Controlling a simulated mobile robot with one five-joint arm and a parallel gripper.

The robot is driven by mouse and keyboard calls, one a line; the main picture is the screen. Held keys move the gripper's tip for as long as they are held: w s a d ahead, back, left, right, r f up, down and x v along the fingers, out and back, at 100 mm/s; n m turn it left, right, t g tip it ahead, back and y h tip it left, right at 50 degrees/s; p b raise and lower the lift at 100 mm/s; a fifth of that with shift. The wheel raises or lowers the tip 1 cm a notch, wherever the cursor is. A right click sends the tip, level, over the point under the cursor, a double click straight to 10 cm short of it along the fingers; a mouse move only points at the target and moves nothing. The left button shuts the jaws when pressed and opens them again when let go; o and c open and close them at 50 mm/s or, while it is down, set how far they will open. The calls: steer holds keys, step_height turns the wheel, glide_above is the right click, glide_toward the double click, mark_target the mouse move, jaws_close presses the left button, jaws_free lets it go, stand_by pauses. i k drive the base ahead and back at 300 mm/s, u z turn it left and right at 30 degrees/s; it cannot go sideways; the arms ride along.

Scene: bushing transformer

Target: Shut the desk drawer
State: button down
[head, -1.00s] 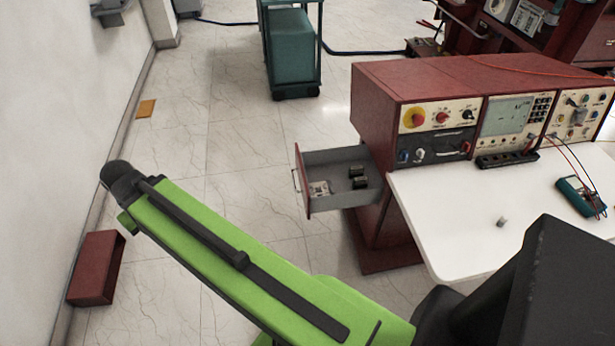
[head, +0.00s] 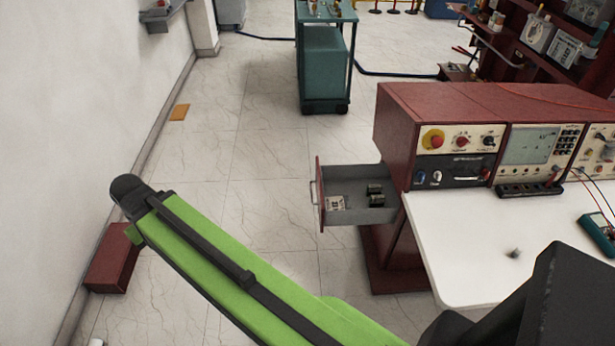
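The desk drawer (head: 358,211) sticks out open from the left side of the red desk (head: 396,130). It has a red front with a handle on its left face and a grey inside. Several small parts lie in it, among them two dark cylinders and a pale piece. My green and black arm reaches from the lower right to the left, in front of and left of the drawer in the picture, apart from it. My gripper does not show in this view.
A white worktop (head: 470,235) with a small grey knob stands right of the drawer. A red box (head: 112,260) lies by the left wall. A teal cart (head: 325,65) stands behind. The tiled floor left of the drawer is clear.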

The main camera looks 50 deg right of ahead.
mark_target(352, 181)
steer(key=z, duration=0.05)
steer(key=i, duration=1)
steer(key=u, duration=0.05)
